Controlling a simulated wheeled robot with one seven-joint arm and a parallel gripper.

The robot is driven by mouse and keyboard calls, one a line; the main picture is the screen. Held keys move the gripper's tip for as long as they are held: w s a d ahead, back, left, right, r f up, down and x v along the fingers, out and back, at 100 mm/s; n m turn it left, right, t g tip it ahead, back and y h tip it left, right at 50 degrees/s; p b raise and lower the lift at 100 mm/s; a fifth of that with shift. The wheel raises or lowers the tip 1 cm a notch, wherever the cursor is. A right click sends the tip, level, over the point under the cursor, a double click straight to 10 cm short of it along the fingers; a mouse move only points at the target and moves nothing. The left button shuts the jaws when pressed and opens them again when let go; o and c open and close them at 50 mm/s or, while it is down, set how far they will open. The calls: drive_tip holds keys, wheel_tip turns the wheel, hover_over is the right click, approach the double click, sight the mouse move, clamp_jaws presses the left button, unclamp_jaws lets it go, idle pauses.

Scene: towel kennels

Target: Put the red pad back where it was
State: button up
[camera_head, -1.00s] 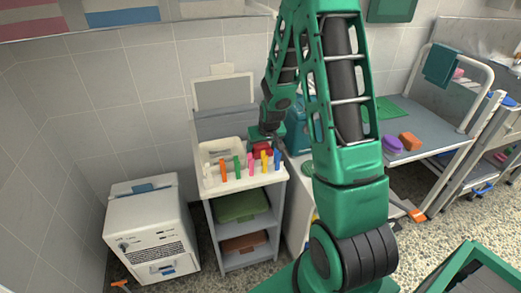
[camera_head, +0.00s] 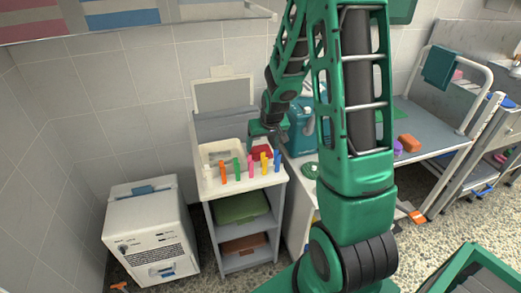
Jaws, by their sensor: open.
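The red pad (camera_head: 261,152) lies on the right part of the white top of the small grey shelf unit (camera_head: 211,184), behind a row of coloured pegs. My gripper (camera_head: 262,140) is just above and behind the pad, and it is open. It looks very small here, and I cannot tell whether its fingers touch the pad. My own arm comes down from the top of the picture and hides part of the area to the right.
Upright coloured pegs (camera_head: 237,168) line the unit's front edge. A teal container (camera_head: 301,130) stands close to the right of my gripper. A white box-shaped appliance (camera_head: 150,225) stands at the left. A grey cart (camera_head: 440,130) at the right holds an orange block (camera_head: 409,142).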

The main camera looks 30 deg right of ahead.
drive_tip(key=s+r+m+g, duration=0.1)
drive_tip(key=s+r, duration=0.6)
drive_tip(key=s, duration=0.2)
drive_tip(key=s+r+g, duration=0.1)
drive_tip(key=s+r, duration=0.5)
drive_tip(key=s, duration=0.2)
drive_tip(key=s+a+r+m+g, duration=0.1)
drive_tip(key=s+a, duration=0.1)
drive_tip(key=s, duration=0.6)
drive_tip(key=s+a+r+m+g+y, duration=0.1)
drive_tip(key=s+a+r, duration=0.1)
drive_tip(key=s, duration=0.6)
drive_tip(key=shift+s+a+r+g+y, duration=0.2)
drive_tip(key=shift+s+g+y, duration=0.1)
drive_tip(key=shift+s, duration=0.05)
